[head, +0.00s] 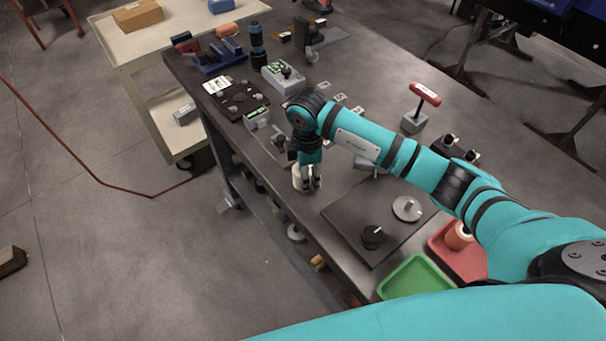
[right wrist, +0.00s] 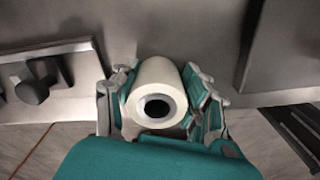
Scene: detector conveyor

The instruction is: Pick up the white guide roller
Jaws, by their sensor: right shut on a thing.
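The white guide roller (head: 299,178) is at the left edge of the dark workbench in the head view, under my right gripper (head: 311,183). In the right wrist view the roller (right wrist: 157,92) is a cream-white cylinder with a dark hole in its end. It sits between the two fingers of my right gripper (right wrist: 160,100), which touch it on both sides. The gripper is shut on it. The fingers hide part of the roller in the head view. I cannot tell whether its lower end touches the bench. My left gripper is not in view.
A dark plate (head: 345,222) with a black knob (head: 372,237) and a grey disc (head: 407,208) lies nearby. A green tray (head: 416,277) and a red tray (head: 466,262) are at the near end. A red-handled tool (head: 425,94) stands behind my arm.

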